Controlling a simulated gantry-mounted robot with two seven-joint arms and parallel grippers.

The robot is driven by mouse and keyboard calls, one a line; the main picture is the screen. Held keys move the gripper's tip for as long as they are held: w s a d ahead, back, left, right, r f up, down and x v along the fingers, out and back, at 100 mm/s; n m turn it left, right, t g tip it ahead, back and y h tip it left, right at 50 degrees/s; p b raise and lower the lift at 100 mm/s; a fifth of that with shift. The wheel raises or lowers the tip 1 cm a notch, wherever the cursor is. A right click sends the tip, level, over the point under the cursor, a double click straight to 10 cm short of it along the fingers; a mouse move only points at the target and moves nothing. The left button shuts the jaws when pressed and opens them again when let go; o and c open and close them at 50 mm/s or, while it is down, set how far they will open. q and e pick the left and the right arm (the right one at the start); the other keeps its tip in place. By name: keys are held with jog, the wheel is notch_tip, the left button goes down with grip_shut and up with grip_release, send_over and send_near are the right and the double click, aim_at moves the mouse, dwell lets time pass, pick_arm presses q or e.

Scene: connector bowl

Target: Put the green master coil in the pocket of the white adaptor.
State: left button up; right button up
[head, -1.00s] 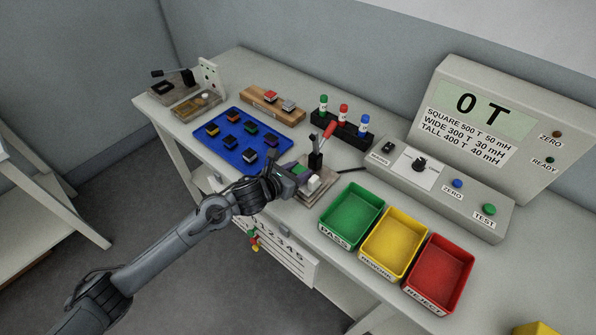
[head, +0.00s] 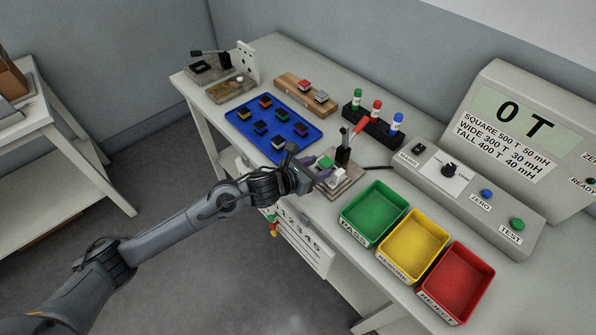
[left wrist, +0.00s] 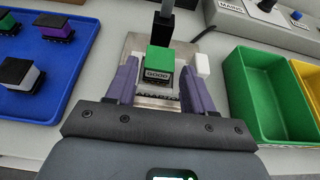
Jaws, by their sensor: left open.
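The green master coil (left wrist: 157,62), marked GOOD, stands upright on the plate of the adaptor (left wrist: 155,102) in the left wrist view. It also shows in the head view (head: 326,162). Whether it sits fully down in the pocket cannot be told, as its base is partly hidden. My left gripper (left wrist: 158,78) is open, with one purple finger on each side of the coil and a visible gap at the right finger. In the head view my left gripper (head: 308,173) is at the near left side of the adaptor. My right gripper is not in view.
A black post with a red lever (head: 345,152) stands right behind the coil. A blue tray (head: 300,136) with several coils lies to the left. Green (head: 375,213), yellow (head: 413,245) and red (head: 457,282) bins stand to the right. The meter reads 0 T.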

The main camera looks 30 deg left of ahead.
pick_arm(q)
jog(key=v, duration=0.8)
jog(key=s+f+m+g+y, duration=0.2)
jog(key=s+f+m+g, duration=0.2)
jog(key=s+m, duration=0.9)
jog(key=s+f+m+g+y, duration=0.2)
jog(key=s+f+m+g, duration=0.3)
jog(key=s+f+m, duration=0.4)
jog(key=s+m, duration=0.5)
jog(key=m, duration=0.7)
jog(key=shift+s+d+p, duration=0.3)
jog(key=shift+d+p, duration=0.05)
jog(key=shift+p, duration=0.05)
notch_tip(320, 180, up, 38)
jog(key=p, duration=3.7)
jog(key=shift+f+p, duration=0.25)
jog(key=shift+p, duration=0.05)
